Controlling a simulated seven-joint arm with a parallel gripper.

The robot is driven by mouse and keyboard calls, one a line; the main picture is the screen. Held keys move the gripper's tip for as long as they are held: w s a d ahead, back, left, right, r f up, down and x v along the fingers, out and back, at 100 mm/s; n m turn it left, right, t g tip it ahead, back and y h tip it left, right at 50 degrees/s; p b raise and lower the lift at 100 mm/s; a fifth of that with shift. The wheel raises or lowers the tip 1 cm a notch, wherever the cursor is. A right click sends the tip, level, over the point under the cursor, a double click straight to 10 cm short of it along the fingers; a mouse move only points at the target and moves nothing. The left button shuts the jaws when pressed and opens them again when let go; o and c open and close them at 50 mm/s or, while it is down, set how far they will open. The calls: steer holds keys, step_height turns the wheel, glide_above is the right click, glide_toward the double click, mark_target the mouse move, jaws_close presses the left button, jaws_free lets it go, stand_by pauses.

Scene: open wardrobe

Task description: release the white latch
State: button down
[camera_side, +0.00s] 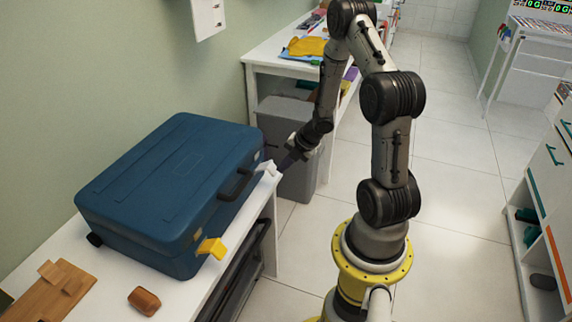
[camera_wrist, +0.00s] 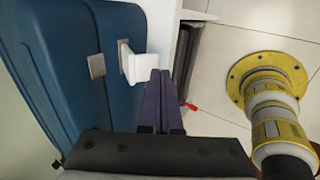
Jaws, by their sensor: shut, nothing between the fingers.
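A blue suitcase (camera_side: 165,180) lies closed on a white table (camera_side: 190,291). The white latch (camera_side: 268,168) is on its front near the far right corner. In the wrist view the white latch (camera_wrist: 128,64) sticks out from the suitcase side, next to a small metal plate (camera_wrist: 96,66). My gripper (camera_side: 284,163) is just right of the latch in the side view. In the wrist view its dark purple fingers (camera_wrist: 159,74) are shut and empty, with the tips close beside the latch's outer end. I cannot tell whether they touch.
A yellow latch (camera_side: 211,247) juts from the suitcase's near front, and a dark handle (camera_side: 237,185) sits between the latches. A brown block (camera_side: 144,301) and wooden pieces (camera_side: 55,285) lie on the table. A grey bin (camera_side: 294,178) stands behind my gripper.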

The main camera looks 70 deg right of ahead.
steer(key=v, duration=1.3)
steer(key=shift+s+r, duration=0.2)
steer(key=shift+s, duration=0.05)
steer(key=w+a+r+n+t+h, duration=0.15)
steer(key=w+a+r+t, duration=0.25)
steer(key=w+a+r, duration=0.8)
step_height(320, 180, up, 11)
steer(key=s+a+m+t+h, duration=0.2)
steer(key=a+m, duration=0.1)
steer(key=m, duration=0.1)
steer(key=s+a+f+m+g+y, duration=0.1)
steer(key=s+a+f+m+g, duration=0.2)
steer(key=s+a+m, duration=0.2)
steer(key=s+a+f+m+g+y, duration=0.2)
steer(key=s+a+m, duration=0.3)
steer(key=s+m, duration=0.5)
steer(key=shift+s+f+g, duration=0.7)
steer(key=shift+s+f, duration=0.1)
steer(key=shift+s, duration=0.3)
steer(key=shift+m+y, duration=0.25)
